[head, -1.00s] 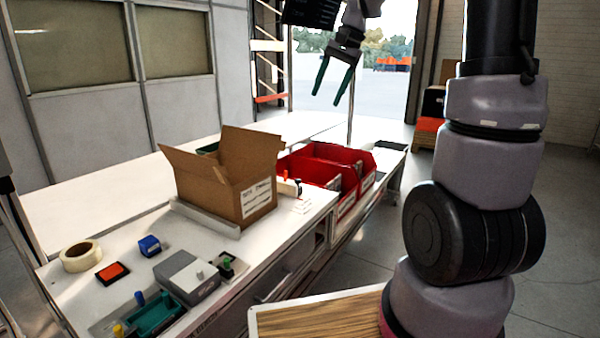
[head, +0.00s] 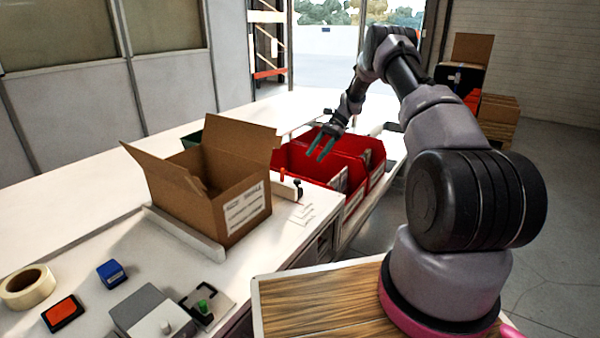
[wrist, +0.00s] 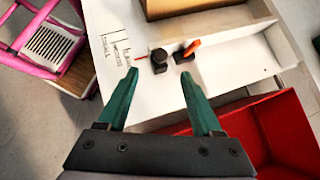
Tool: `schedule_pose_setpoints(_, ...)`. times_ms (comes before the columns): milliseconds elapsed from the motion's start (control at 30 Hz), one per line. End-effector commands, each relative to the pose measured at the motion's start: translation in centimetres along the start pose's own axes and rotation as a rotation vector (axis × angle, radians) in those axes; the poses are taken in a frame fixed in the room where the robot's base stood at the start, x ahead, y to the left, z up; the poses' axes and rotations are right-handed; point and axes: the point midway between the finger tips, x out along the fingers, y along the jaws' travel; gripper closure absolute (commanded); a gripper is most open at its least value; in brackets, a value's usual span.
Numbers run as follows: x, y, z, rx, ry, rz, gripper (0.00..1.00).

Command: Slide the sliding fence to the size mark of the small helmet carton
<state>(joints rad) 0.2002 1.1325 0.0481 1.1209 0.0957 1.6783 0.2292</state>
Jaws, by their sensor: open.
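The sliding fence is a low white strip; in the wrist view its white wall (wrist: 225,37) runs below the carton. A black knob (wrist: 158,60) and an orange lever (wrist: 188,49) sit at its near end, with a thin red line beside them. Size marks with small writing (wrist: 115,45) lie on the white top left of the knob. In the head view the knob (head: 298,191) is right of the open cardboard carton (head: 240,205). My gripper (head: 320,157) is open and empty, above the red bins; in the wrist view its fingertips (wrist: 159,74) point toward the knob, apart from it.
Red bins (head: 352,150) stand right of the fence, under my gripper. Another white ledge (head: 185,235) runs along the carton's front. A tape roll (head: 27,287), blue block (head: 111,273), orange pad (head: 63,313) and grey box (head: 150,312) lie at the front left.

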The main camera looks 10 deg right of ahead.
Motion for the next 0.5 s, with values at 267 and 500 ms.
schedule_pose_setpoints(267,3.2,0.0,-0.3,0.006,-0.009,0.004,0.33)
schedule_pose_setpoints(500,7.8,0.0,-0.2,0.007,-0.009,0.004,0.33)
